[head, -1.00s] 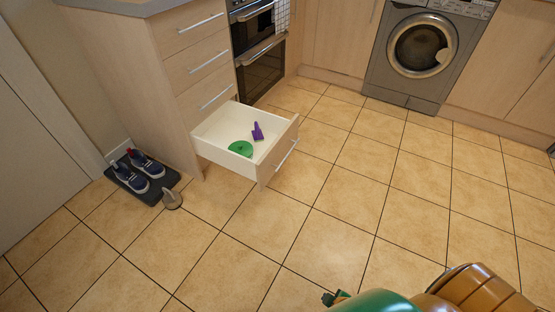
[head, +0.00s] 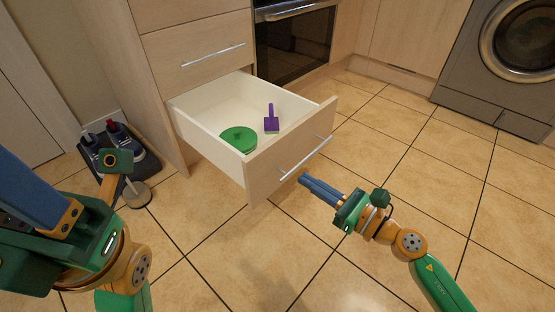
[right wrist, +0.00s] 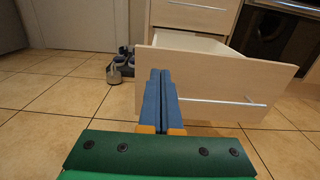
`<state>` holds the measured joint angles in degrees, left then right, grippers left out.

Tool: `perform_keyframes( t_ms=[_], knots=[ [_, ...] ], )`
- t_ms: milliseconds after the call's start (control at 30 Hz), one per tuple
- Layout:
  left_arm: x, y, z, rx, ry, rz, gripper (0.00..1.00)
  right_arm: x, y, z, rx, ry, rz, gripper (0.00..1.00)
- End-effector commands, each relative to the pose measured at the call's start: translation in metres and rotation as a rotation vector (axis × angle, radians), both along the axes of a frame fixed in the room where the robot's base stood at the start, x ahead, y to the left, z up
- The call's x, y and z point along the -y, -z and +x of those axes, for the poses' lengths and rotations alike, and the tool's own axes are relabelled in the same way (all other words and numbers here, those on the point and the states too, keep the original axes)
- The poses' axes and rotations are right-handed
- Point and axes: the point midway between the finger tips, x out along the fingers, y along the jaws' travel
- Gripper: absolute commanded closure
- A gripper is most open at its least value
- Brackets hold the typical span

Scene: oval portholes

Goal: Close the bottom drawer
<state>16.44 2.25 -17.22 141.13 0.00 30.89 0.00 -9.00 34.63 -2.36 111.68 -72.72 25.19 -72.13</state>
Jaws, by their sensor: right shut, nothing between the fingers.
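The bottom drawer (head: 256,170) stands pulled out of the cabinet in the head view. Its pale wood front, with a bar handle (head: 306,158), faces right. Inside lie a green round lid-like thing (head: 238,139) and a purple tool (head: 271,122). My right gripper (head: 304,180) is shut and empty, its blue fingers pointing at the drawer front just below the handle. In the right wrist view the fingertips (right wrist: 160,73) overlap the drawer front (right wrist: 205,84), left of the handle; I cannot tell whether they touch.
Closed drawers (head: 200,57) sit above the open one. Shoes on a dark mat (head: 146,165) and a small grey object (head: 137,194) lie left of the cabinet. An oven (head: 296,42) and a washing machine (head: 500,65) stand behind. Tiled floor at right is clear.

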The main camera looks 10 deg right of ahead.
Motion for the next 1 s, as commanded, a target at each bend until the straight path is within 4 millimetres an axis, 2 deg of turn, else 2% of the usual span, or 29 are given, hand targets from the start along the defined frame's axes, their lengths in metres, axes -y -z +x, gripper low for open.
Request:
perform_keyframes(
  t_ms=[300, 500, 667, 1000],
  knots=[
    [0.000, 0.001, 0.003, -0.013, 0.000, 0.001, 0.56, -0.043, -0.001, 0.056, 0.000, 0.003, 0.006, 1.00],
    [0.001, 0.002, 0.001, 0.001, -0.001, 0.004, 0.56, -0.062, 0.000, 0.081, -0.001, 0.003, 0.007, 1.00],
    [0.001, 0.000, -0.001, 0.011, -0.003, 0.006, 0.56, -0.068, 0.000, 0.089, -0.004, 0.004, 0.007, 1.00],
    [0.001, -0.003, -0.004, 0.022, -0.002, 0.005, 0.56, -0.069, 0.000, 0.089, -0.004, 0.004, 0.007, 1.00]
  ],
)
